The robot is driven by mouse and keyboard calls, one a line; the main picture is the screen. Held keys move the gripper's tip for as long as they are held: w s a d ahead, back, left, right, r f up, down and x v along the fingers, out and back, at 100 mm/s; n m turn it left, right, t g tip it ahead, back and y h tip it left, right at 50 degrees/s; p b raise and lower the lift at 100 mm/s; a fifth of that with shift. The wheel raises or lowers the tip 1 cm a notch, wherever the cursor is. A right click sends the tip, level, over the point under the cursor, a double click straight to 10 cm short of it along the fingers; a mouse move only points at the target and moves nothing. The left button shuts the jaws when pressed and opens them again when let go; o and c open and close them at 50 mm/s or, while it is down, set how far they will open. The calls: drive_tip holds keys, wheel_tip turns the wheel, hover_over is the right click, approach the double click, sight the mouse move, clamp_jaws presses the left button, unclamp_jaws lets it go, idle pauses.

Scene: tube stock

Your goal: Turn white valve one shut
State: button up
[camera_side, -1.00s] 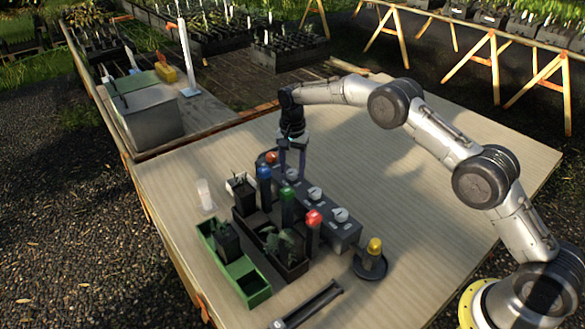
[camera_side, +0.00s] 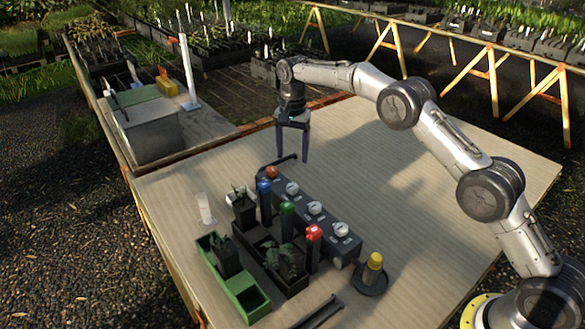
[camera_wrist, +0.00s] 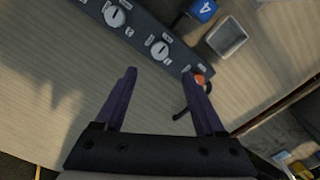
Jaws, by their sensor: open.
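The grey valve block (camera_side: 328,232) stands on the table with white knobs in a row, one of them the far white knob (camera_side: 292,188), and an orange-red knob (camera_side: 271,172) at its far end. Two white knobs show in the wrist view, a nearer one (camera_wrist: 160,48) and another (camera_wrist: 116,16) at the top. Which is valve one I cannot read, and the knobs' settings are too small to tell surely. My gripper (camera_side: 292,158) is open and empty, above and behind the block's far end, touching nothing. Its two fingers (camera_wrist: 164,86) stand apart in the wrist view.
A yellow-capped item (camera_side: 375,262) stands at the near end. The table's right side is clear.

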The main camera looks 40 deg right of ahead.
drive_tip(key=shift+r, duration=1.6)
